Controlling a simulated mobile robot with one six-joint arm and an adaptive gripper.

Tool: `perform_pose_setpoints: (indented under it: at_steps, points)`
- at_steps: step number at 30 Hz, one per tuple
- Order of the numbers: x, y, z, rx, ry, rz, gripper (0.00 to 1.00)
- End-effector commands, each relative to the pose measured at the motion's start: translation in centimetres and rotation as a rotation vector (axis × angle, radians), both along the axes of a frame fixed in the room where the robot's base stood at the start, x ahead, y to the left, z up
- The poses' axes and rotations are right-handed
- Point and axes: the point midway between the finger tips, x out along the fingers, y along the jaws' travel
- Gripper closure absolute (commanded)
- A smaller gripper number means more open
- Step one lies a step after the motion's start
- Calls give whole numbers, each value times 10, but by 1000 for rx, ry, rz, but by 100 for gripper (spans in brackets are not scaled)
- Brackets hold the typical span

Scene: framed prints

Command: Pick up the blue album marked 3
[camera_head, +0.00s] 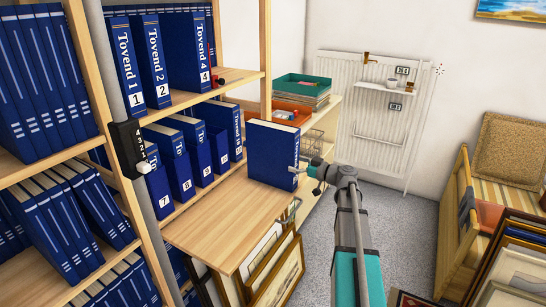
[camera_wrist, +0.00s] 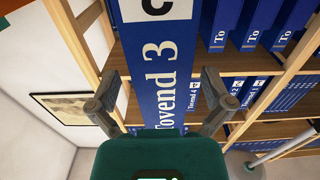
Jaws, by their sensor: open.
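The blue album marked "Tovend 3" (camera_wrist: 158,75) shows its spine in the wrist view, with its number label partly cut off at the top. In the head view a blue album (camera_head: 272,155), which appears to be the same one, stands upright at the far right end of a wooden board (camera_head: 225,222). My gripper (camera_head: 311,173) is at its right side, by the spine edge. In the wrist view my open gripper (camera_wrist: 160,78) has one finger on each side of the spine, with gaps showing. Contact cannot be seen.
Shelves of similar blue albums (camera_head: 195,150) stand at left, with a gap between albums 2 and 4. Framed pictures (camera_head: 272,272) lean below the board. A low shelf with a teal tray (camera_head: 302,85) and a radiator (camera_head: 375,110) are behind. More frames (camera_head: 505,265) stand right.

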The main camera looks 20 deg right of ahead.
Motion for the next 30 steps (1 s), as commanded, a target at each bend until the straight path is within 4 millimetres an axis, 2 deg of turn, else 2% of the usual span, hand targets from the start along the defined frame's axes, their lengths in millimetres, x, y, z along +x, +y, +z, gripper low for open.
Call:
perform_pose_setpoints:
  at_steps: [3, 9, 27, 28, 30]
  points:
    - [12, 10, -5, 0, 0, 2, 0]
    - [27, 21, -4, 0, 0, 1, 0]
    - [29, 23, -4, 0, 0, 1, 0]
    - [29, 23, -4, 0, 0, 1, 2]
    - [29, 23, -4, 0, 0, 1, 15]
